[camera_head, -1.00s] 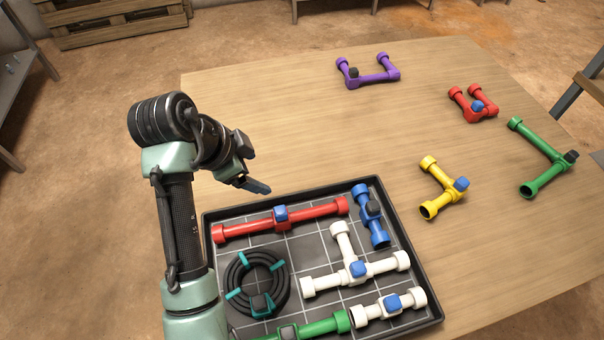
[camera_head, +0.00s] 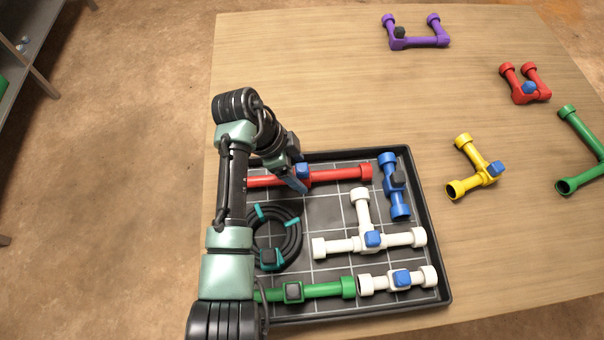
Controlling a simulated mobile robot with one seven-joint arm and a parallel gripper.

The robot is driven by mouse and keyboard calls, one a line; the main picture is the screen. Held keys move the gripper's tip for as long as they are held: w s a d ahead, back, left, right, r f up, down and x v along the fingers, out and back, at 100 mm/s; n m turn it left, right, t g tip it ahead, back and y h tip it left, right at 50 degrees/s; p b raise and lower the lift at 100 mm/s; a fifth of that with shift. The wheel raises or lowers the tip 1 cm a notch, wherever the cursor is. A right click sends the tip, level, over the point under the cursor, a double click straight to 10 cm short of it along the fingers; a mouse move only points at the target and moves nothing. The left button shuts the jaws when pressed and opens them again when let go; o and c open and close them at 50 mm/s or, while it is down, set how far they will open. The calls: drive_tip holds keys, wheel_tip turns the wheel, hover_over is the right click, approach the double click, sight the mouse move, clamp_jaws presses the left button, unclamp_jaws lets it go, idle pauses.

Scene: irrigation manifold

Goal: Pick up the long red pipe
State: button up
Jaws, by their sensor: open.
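The long red pipe (camera_head: 340,174) lies along the back edge of the black tray (camera_head: 436,262), with a blue block at its middle. Its left part is partly hidden behind my arm. My gripper (camera_head: 298,186) is at the pipe's middle, just left of and in front of the blue block, pointing down. Its jaws are open, and only one blue-grey finger shows clearly. I cannot tell whether it touches the pipe or hangs above it.
The tray also holds a black hose coil (camera_head: 298,237), a blue pipe (camera_head: 396,205), a white tee (camera_head: 364,212), a short white pipe (camera_head: 425,278) and a green pipe (camera_head: 325,290). Yellow (camera_head: 469,150), purple (camera_head: 420,41), short red (camera_head: 521,94) and green (camera_head: 580,135) pieces lie on the table.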

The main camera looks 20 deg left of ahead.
drive_tip(key=x, duration=0.2)
drive_tip(key=shift+d+f, duration=0.1)
drive_tip(key=shift+f, duration=0.15)
drive_tip(key=shift+w, duration=0.1)
clamp_jaws()
